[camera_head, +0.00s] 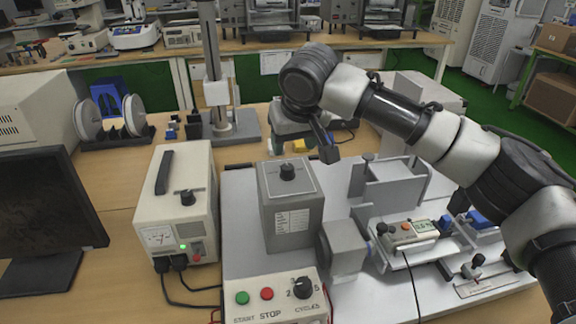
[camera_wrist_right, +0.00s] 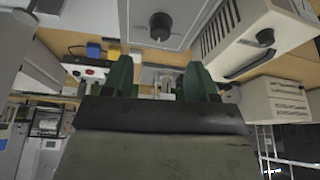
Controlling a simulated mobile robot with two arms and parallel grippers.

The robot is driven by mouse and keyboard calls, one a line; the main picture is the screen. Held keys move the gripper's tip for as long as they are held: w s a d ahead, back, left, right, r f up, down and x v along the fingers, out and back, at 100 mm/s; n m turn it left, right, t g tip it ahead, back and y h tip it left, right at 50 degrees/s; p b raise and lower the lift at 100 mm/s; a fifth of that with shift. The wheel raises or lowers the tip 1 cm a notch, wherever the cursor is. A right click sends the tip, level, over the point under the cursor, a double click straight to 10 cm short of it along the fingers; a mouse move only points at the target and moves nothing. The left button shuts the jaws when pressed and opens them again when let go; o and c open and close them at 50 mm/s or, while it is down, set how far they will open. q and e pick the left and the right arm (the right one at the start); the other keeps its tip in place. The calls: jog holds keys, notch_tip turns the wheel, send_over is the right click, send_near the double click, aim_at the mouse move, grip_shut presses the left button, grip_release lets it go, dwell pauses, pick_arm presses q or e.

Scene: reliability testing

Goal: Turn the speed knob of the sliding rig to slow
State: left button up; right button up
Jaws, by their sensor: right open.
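The sliding rig's grey control box (camera_head: 291,218) stands on the white base plate, left of the sliding parts. A black knob (camera_head: 287,171) sits on its top panel; I take this to be the speed knob, but its labels are too small to read. In the right wrist view the knob (camera_wrist_right: 161,26) is near the top edge, with nothing touching it. My right gripper (camera_head: 301,150) is open and empty, above and behind the box in the head view. Its green fingers (camera_wrist_right: 160,78) stand apart in the wrist view. My left gripper is out of view.
A white power supply (camera_head: 178,210) with a handle and knob stands left of the box. In front is a panel (camera_head: 275,298) with green and red buttons and a cycles dial.

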aim_at(288, 166)
jog(key=x, duration=0.8)
jog(key=shift+f, duration=0.3)
jog(key=shift+r+p, duration=0.1)
jog(key=shift+p, duration=0.2)
jog(key=c, duration=0.9)
